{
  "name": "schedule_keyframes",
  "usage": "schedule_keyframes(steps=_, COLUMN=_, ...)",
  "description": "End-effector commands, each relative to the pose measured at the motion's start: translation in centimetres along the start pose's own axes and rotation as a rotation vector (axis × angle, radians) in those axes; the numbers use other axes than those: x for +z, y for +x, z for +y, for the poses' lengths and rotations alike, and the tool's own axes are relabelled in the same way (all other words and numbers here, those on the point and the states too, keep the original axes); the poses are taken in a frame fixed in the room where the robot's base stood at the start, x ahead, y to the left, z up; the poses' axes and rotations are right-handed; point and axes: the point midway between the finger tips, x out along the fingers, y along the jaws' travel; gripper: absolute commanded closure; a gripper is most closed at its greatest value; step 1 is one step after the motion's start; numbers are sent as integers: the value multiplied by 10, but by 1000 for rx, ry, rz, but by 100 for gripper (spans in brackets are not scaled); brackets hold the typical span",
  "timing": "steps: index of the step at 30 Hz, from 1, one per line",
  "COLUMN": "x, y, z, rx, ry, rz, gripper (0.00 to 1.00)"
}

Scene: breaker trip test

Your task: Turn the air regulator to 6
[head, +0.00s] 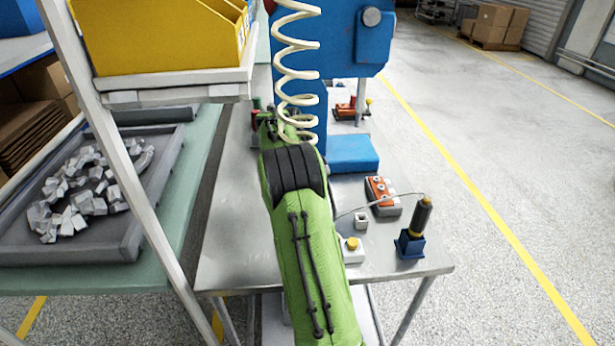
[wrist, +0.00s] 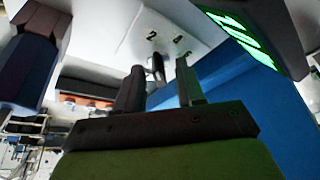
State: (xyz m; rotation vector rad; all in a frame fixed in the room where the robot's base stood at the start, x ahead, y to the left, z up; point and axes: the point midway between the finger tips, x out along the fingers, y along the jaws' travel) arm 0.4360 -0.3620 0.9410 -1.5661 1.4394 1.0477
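My gripper (wrist: 160,78) shows in the wrist view with its two dark fingers apart and a gap between them. Beyond the fingertips is a pale face (wrist: 180,30) with printed numerals, a 2 and what may be a 3; it appears to be the regulator's dial. A small dark pointer or knob (wrist: 158,66) shows in the gap between the fingers. I cannot tell whether either finger touches it. The dial's full scale and its setting are not readable. In the head view my green arm hides the regulator and most of the gripper, near the blue press.
The blue press (head: 340,40) stands behind the arm, with a coiled white hose (head: 297,70) close to it. The metal table (head: 235,255) holds an orange box (head: 382,193) and a blue-based tool (head: 410,243). A yellow bin (head: 155,40) and rack post are at left.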

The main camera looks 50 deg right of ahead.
Motion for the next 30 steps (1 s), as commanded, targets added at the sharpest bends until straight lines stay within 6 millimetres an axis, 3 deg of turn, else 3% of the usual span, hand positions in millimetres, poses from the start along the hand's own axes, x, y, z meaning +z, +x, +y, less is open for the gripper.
schedule_keyframes(steps=6, x=0, y=0, z=0, rx=-1, ry=0, rz=0, gripper=62)
schedule_keyframes(steps=14, x=0, y=0, z=0, rx=-1, ry=-1, rz=0, gripper=100)
schedule_keyframes(steps=30, x=-1, y=-3, z=-1, rx=40, ry=90, rz=-1, gripper=100)
